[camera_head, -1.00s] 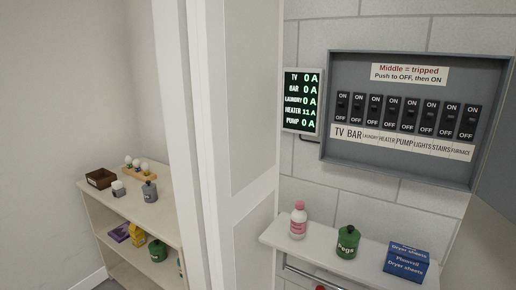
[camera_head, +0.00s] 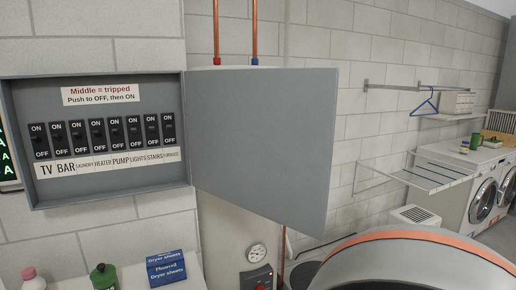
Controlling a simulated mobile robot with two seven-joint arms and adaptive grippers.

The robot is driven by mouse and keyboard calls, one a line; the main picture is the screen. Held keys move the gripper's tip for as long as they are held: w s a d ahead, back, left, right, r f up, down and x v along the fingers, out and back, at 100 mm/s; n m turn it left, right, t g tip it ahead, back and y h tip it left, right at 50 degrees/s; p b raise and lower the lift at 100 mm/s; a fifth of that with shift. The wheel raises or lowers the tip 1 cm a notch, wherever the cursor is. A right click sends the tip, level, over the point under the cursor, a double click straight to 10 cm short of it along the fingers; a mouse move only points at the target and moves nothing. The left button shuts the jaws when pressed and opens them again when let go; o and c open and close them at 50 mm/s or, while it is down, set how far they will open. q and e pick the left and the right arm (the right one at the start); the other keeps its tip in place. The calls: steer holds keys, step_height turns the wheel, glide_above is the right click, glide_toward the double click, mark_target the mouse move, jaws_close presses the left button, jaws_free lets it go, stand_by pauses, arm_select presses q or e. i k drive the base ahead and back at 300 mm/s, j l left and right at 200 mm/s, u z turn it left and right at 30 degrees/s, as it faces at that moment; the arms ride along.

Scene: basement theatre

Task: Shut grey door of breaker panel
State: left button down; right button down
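The breaker panel (camera_head: 20,100) is a grey box on the white block wall at the left, with a row of several black switches and a label strip below them. Its grey door (camera_head: 265,140) is hinged on the panel's right side and stands wide open, swung out to the right toward me. A red-lettered note reading "Middle = tripped" is above the switches. Neither of my grippers is in view.
Below the panel, a shelf holds a pink-capped bottle (camera_head: 32,278), a green container (camera_head: 103,276) and a blue dryer-sheets box (camera_head: 166,268). A water heater (camera_head: 228,235) stands under the door. A drying rack (camera_head: 428,175) and washing machines (camera_head: 484,200) are at the right.

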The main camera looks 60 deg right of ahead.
mark_target(261, 140)
steer(key=k+l, duration=0.1)
steer(key=l, duration=0.3)
steer(key=k+l+u, duration=0.1)
steer(key=l, duration=0.35)
steer(key=k+l, duration=0.1)
steer(key=l, duration=0.3)
steer(key=k+l+u, duration=0.1)
steer(key=l, duration=0.35)
steer(key=k+l, duration=0.1)
steer(key=l, duration=0.3)
steer(key=k+l+u, duration=0.1)
steer(key=l, duration=0.3)
steer(key=k+l, duration=0.15)
steer(key=l, duration=0.25)
steer(key=k+l+u, duration=0.1)
steer(key=l, duration=0.3)
